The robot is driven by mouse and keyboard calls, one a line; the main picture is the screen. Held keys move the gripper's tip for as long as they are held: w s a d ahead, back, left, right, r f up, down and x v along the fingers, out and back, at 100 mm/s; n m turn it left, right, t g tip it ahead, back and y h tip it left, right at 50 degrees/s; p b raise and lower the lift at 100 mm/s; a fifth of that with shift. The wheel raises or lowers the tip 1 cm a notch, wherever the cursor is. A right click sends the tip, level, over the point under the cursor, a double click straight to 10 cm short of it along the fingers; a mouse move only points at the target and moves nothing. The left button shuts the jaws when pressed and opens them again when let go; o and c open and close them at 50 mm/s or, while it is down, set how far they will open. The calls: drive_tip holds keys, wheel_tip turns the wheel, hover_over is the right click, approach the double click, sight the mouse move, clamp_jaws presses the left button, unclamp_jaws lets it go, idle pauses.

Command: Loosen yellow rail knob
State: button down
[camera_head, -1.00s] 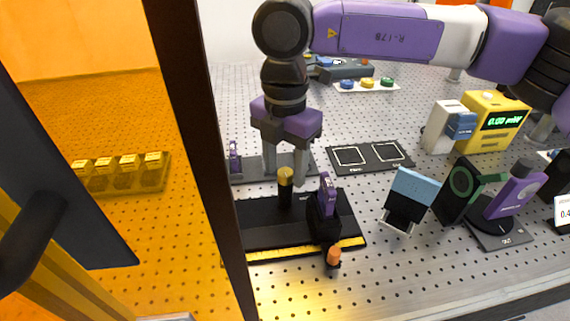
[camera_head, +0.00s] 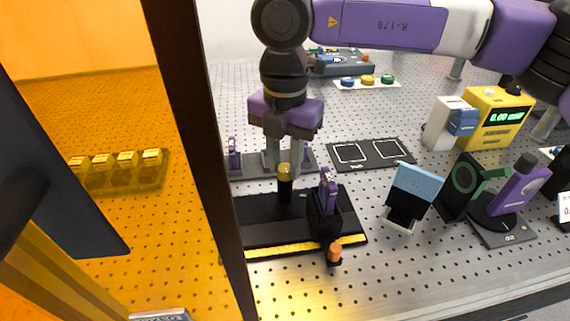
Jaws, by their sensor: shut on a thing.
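The yellow rail knob (camera_head: 284,171) is a small yellow cap on an upright dark post. It stands on the black rail plate (camera_head: 262,232), which has a yellow strip along its front edge. My gripper (camera_head: 284,165) points straight down over the knob. Its two grey fingers are shut on the knob, one on each side. A purple-topped black holder (camera_head: 326,210) stands just to the right on the same plate. A small orange knob (camera_head: 335,252) sits at its front foot.
A blue-topped black stand (camera_head: 414,192) and a purple mount with a green-ringed plate (camera_head: 464,180) stand to the right. A yellow power meter (camera_head: 497,118) is behind them. A dark frame post (camera_head: 200,150) and orange panel close off the left.

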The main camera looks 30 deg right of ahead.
drive_tip(key=n+b, duration=0.2)
drive_tip(key=n, duration=0.1)
drive_tip(key=shift+f+n, duration=0.1)
drive_tip(key=shift+n, duration=0.2)
drive_tip(key=n+b, duration=0.1)
drive_tip(key=n, duration=0.3)
drive_tip(key=shift+n, duration=0.3)
drive_tip(key=n+b, duration=0.1)
drive_tip(key=n, duration=0.2)
drive_tip(key=shift+n, duration=2.1)
drive_tip(key=c, duration=1.1)
unclamp_jaws()
